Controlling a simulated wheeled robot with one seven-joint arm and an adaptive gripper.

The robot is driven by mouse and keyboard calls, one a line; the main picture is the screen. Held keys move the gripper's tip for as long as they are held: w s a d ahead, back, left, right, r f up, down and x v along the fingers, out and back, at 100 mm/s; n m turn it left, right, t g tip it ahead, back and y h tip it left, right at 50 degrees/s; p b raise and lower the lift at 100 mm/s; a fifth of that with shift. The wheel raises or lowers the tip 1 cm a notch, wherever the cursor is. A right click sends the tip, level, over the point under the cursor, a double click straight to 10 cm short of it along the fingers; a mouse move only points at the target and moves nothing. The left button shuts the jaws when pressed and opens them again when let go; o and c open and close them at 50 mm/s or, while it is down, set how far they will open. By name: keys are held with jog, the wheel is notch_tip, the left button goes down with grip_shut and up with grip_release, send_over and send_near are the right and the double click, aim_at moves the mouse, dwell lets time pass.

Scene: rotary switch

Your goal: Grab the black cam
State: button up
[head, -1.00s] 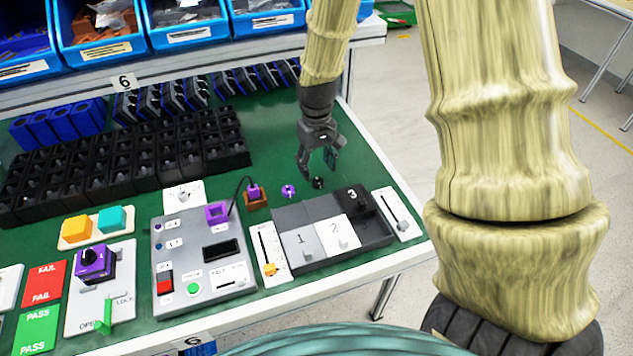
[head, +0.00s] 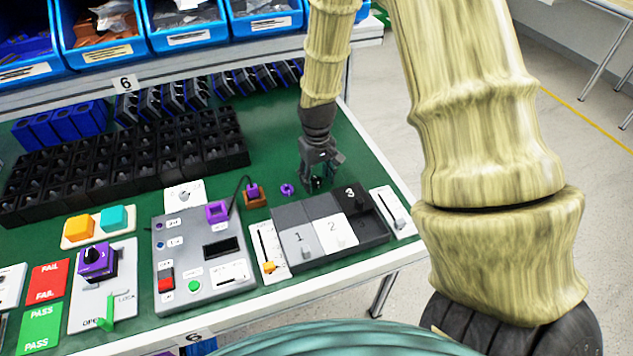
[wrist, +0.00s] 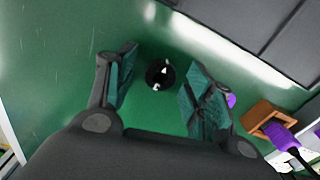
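The black cam (wrist: 160,74) is a small round black part with white marks, lying on the green table top. In the wrist view it sits between the two open fingers of my gripper (wrist: 158,88), near the fingertips, with green table showing on both sides of it. In the head view my gripper (head: 318,180) points down over the cam (head: 318,182), and its fingers partly hide the cam. I cannot tell the exact height of the fingertips above the table.
A purple part (head: 287,189) lies just left of my gripper. A brown block with a purple piece (head: 254,196) stands farther left. A tray with numbered sections (head: 372,234) lies in front. Black bins (head: 120,160) stand behind to the left.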

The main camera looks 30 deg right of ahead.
jog(key=c, duration=0.6)
jog(key=shift+o, duration=0.2)
jog(key=shift+r, duration=0.1)
